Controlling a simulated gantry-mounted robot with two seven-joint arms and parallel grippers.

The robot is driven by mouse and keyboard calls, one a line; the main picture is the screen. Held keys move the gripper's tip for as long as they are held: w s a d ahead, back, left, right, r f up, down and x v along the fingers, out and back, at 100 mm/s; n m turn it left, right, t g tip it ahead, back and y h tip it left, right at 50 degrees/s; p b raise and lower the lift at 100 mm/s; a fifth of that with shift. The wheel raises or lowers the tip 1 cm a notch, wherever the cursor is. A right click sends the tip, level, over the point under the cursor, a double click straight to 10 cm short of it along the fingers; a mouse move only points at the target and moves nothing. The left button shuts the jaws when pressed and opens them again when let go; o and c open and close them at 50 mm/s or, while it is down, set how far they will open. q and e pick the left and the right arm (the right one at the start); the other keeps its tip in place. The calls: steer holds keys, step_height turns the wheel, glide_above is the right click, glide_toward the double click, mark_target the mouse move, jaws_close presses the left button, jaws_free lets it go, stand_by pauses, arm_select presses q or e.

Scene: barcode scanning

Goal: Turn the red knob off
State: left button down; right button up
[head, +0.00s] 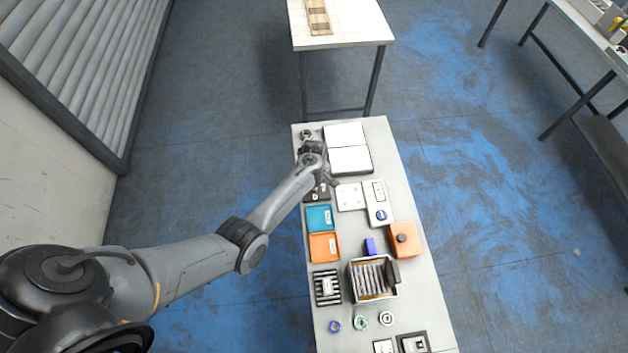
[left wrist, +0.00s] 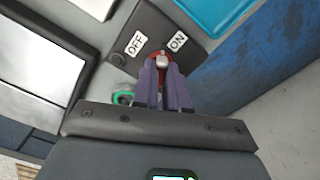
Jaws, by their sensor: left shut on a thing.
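The red knob (left wrist: 158,54) is on a dark panel (left wrist: 180,27) with white OFF and ON labels in the left wrist view. My left gripper (left wrist: 163,66) is shut on the knob, and its purple-grey fingers hide most of it. The knob sits nearer the ON label (left wrist: 177,41) than the OFF label (left wrist: 136,43). A dark round button (left wrist: 122,60) is near the OFF label. In the head view the panel (head: 319,194) shows just below my left gripper (head: 329,178), and the knob is hidden there. My right gripper is not in view.
Beside the panel on the long table (head: 425,285) are a blue tray (head: 313,218), an orange tray (head: 318,247), white boards (head: 350,160) and white panels (head: 349,197). A green ring (left wrist: 122,98) lies close to the fingers. An orange box (head: 407,246) is farther right.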

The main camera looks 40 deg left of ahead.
arm_select(q)
steer(key=n, duration=0.2)
steer(key=shift+n, duration=0.4)
steer(key=n, duration=0.3)
steer(key=shift+n, duration=0.3)
steer(key=n, duration=0.3)
steer(key=shift+b, duration=0.3)
steer(key=shift+n+b, duration=0.4)
steer(key=shift+n, duration=1.2)
steer(key=c, duration=1.2)
jaws_free()
steer(key=shift+o, duration=0.2)
steer(key=shift+r, duration=0.1)
